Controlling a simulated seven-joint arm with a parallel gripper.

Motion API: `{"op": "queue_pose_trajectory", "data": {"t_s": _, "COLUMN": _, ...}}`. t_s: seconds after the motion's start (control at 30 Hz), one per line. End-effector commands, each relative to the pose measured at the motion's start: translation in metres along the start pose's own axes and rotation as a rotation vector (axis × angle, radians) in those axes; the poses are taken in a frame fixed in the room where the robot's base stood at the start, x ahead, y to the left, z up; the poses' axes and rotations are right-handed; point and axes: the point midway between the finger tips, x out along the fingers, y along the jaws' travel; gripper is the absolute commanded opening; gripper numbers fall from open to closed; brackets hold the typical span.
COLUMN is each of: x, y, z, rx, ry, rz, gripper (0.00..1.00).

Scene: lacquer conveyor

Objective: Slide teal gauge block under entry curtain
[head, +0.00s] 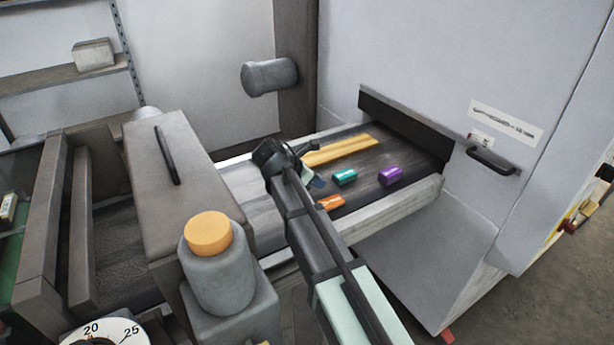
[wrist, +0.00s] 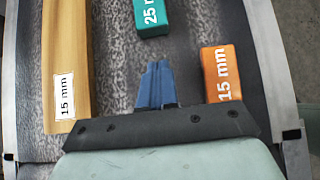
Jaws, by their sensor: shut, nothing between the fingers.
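The teal gauge block (head: 344,177) lies on the dark conveyor belt, between the yellow bar and the purple block. It also shows at the top of the wrist view (wrist: 151,17), marked 25 mm. The entry curtain (head: 405,125) is a dark strip across the opening in the grey machine wall, beyond the blocks. My gripper (head: 316,183) is low over the belt on the near side of the teal block. In the wrist view its blue fingers (wrist: 157,85) are shut with nothing between them, pointing toward the teal block with a gap of belt between.
An orange block (head: 331,202) lies to the right of my fingers in the wrist view. A purple block (head: 390,176) lies right of the teal one in the head view. A long yellow bar (wrist: 66,60) marked 15 mm lies along the left. Pale rails (head: 395,212) edge the belt.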

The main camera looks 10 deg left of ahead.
Motion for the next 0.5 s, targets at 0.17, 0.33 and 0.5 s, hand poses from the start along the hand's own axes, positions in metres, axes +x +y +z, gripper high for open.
{"op": "queue_pose_trajectory", "data": {"t_s": 0.17, "x": 0.018, "y": 0.0, "z": 0.016, "rx": 0.0, "ry": 0.0, "rz": 0.0, "gripper": 0.0}}
{"op": "queue_pose_trajectory", "data": {"t_s": 0.33, "x": 0.027, "y": 0.0, "z": 0.025, "rx": 0.0, "ry": -0.001, "rz": 0.001, "gripper": 0.0}}
{"op": "queue_pose_trajectory", "data": {"t_s": 0.5, "x": 0.03, "y": 0.0, "z": 0.028, "rx": -0.001, "ry": -0.001, "rz": 0.001, "gripper": 0.0}}
